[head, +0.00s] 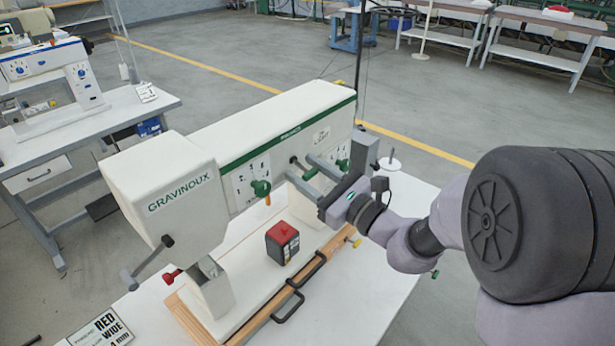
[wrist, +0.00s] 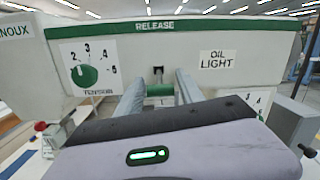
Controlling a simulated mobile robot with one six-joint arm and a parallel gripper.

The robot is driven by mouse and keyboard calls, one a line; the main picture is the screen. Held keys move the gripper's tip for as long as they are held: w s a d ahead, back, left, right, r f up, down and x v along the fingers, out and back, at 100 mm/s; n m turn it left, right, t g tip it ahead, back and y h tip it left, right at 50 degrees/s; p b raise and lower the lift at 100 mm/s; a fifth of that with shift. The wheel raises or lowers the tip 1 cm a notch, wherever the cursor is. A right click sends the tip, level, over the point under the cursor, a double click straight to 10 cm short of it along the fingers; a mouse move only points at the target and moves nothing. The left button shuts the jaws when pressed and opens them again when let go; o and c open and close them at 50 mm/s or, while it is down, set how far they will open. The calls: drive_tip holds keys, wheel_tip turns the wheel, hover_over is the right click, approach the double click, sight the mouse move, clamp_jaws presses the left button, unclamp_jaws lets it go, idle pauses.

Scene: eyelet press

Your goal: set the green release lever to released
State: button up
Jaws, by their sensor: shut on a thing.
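The green release lever (wrist: 160,90) shows in the wrist view as a green grip lying between my two grey fingers, just below a dark slot in the white machine head. A green band above it reads RELEASE. My gripper (wrist: 159,84) is shut on the lever. In the head view, my gripper (head: 299,165) reaches the front of the Gravinoux press (head: 260,130) from the right, and the green grip (head: 310,173) shows between the fingers. Part of the lever is hidden by the gripper, and its exact setting is hard to tell.
A green tension dial (wrist: 84,75) is left of the lever; an OIL LIGHT label (wrist: 218,60) is to its right. Another green knob (head: 261,188) sticks out left of my gripper. A red-topped black box (head: 283,243) stands on the press bed below. A spool stand (head: 391,163) is behind.

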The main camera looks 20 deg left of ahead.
drive_tip(key=shift+s+a+f, duration=0.1)
drive_tip(key=shift+f, duration=0.1)
drive_tip(key=o, duration=1.1)
drive_tip(key=shift+o, duration=0.4)
drive_tip(key=shift+s+r, duration=0.1)
drive_tip(key=shift+s, duration=0.05)
drive_tip(key=shift+d, duration=0.35)
drive_tip(key=v, duration=1.6)
drive_tip(key=shift+s+d+p, duration=0.2)
drive_tip(key=shift+d+p, duration=0.1)
drive_tip(key=shift+p, duration=0.05)
